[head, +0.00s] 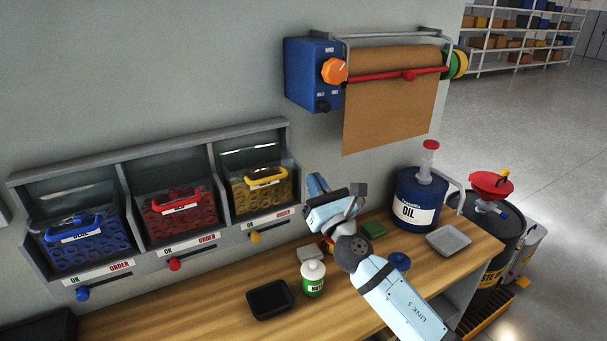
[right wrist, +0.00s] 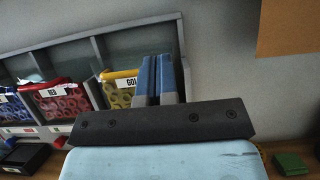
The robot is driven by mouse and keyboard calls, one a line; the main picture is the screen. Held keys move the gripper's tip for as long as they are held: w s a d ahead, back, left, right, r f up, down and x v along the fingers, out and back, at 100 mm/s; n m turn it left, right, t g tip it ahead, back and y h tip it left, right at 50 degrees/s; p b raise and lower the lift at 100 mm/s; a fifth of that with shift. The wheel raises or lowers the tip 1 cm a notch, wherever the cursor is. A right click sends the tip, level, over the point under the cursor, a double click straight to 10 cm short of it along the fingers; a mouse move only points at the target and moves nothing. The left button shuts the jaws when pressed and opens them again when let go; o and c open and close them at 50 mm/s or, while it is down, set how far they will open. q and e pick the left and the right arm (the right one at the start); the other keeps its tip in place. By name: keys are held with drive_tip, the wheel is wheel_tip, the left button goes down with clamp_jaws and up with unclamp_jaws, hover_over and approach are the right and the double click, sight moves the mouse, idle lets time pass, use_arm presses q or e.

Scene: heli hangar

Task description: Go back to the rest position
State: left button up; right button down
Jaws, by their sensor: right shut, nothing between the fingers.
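My right gripper (head: 318,187) is in the middle of the head view, at the end of my light blue arm. It is raised above the wooden workbench (head: 190,312), in front of the wall and just right of the yellow bin (head: 262,190). In the right wrist view its two blue-grey fingers (right wrist: 157,80) stand side by side, shut and empty. Behind them the yellow bin shows partly covered. My left gripper is in neither view.
A red bin (head: 178,215) and blue bin (head: 85,243) sit in the wall rack. On the bench are a black tray (head: 270,300), a green-and-white bottle (head: 313,278), a blue oil can (head: 418,200) and a grey tray (head: 449,241). A paper roll (head: 390,100) hangs above.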

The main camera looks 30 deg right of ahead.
drive_tip(key=s+a+f+m+g, duration=0.3)
drive_tip(key=s+f+m+g, duration=0.1)
drive_tip(key=s+f+m, duration=0.5)
drive_tip(key=s+a+f+m+g+y, duration=0.1)
drive_tip(key=s+a+f+m+g, duration=0.2)
drive_tip(key=s+f+m, duration=0.6)
drive_tip(key=s+a+f+m+g+y, duration=0.1)
drive_tip(key=s+a+f+m+g, duration=0.2)
drive_tip(key=s+f+m, duration=0.7)
wheel_tip(320, 180, down, 10)
drive_tip(key=m+g, duration=0.2)
drive_tip(key=m, duration=0.3)
drive_tip(key=shift+a+r+m, duration=0.15)
drive_tip(key=shift+r+m, duration=0.05)
drive_tip(key=shift+m, duration=0.1)
